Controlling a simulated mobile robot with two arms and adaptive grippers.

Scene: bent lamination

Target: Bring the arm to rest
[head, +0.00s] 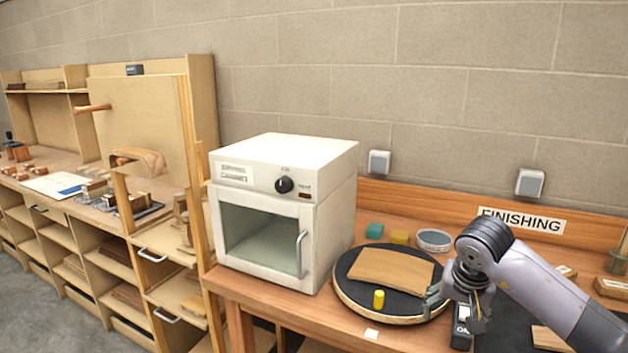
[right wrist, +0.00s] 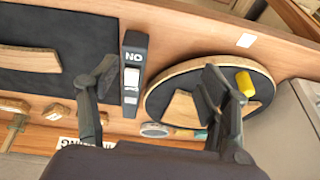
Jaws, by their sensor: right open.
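My right arm (head: 555,290) reaches in from the right in the head view. My right gripper (head: 436,298) is over the right edge of the round black turntable (head: 350,286), near a dark switch box. In the right wrist view my right gripper (right wrist: 157,72) has its two fingers wide apart with nothing between them. The switch box (right wrist: 133,70), marked ON, shows behind the gap, and one finger overlaps the turntable. A curved wooden board (head: 392,272) and a small yellow cylinder (head: 379,299) are on the turntable. My left gripper is not in view.
A white drying cabinet (head: 285,200) with a shut glass door stands left of the turntable. Teal (head: 374,230) and yellow (head: 400,237) blocks and a round tin (head: 433,240) sit behind it. A black mat (right wrist: 50,70) lies beyond the switch box.

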